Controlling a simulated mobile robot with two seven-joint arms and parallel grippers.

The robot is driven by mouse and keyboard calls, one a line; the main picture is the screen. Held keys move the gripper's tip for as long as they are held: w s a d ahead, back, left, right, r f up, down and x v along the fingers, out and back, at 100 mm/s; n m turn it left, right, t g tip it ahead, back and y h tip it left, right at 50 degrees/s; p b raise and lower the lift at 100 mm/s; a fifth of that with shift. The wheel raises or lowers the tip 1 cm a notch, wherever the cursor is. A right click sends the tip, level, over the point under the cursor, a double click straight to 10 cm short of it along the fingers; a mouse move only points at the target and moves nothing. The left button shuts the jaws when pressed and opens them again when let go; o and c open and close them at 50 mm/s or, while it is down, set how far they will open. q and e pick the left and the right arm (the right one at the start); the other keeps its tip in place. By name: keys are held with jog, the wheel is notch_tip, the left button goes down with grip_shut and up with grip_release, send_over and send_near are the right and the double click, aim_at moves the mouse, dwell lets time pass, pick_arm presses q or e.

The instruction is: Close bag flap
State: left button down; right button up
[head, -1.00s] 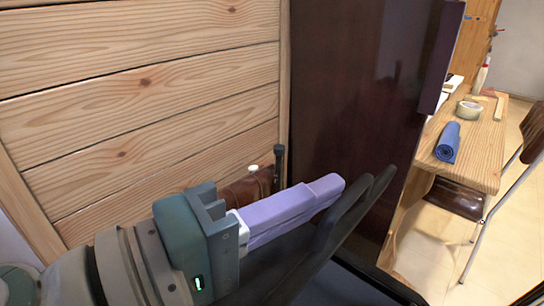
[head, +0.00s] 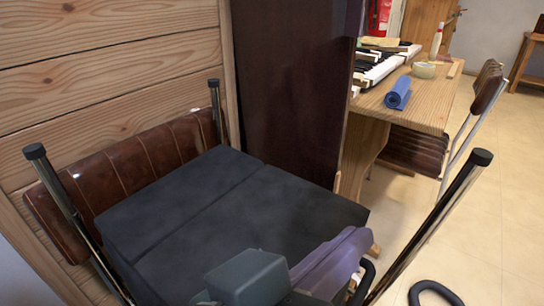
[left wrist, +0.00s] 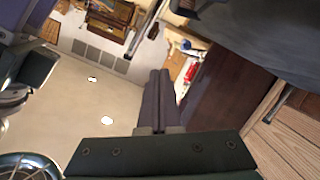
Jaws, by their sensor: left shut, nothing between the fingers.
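A dark grey, box-shaped bag (head: 190,215) rests on a chair in the head view. Its broad top looks flat, with a seam across it; I cannot tell whether a separate flap lies over it. A dark surface that looks like the bag (left wrist: 265,40) fills the upper right of the left wrist view. My left gripper (head: 352,245) is at the bag's near right edge, with its purple fingers shut and empty. The shut fingers also show in the left wrist view (left wrist: 158,85). The gripper hides part of the bag's near side. My right gripper is not in view.
The chair has a brown backrest (head: 130,170) and upright metal posts, one (head: 435,220) close to my left gripper. A dark brown panel (head: 290,90) stands behind the bag. A desk (head: 420,105) holds a keyboard, tape and blue roll (head: 398,93).

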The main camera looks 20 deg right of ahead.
aim_at(370, 274)
pick_arm(q)
jog(key=shift+m, duration=0.9)
jog(key=f, duration=0.1)
jog(key=f+b, duration=0.1)
jog(key=f, duration=0.1)
jog(key=s+d+f+b, duration=0.1)
jog(key=f, duration=0.1)
jog(key=shift+s+f, duration=0.1)
jog(key=shift+f, duration=0.1)
jog(key=shift+s+f+b, duration=0.1)
jog(key=shift+f+b, duration=0.55)
jog(key=shift+f, duration=0.25)
jog(key=shift+y, duration=0.3)
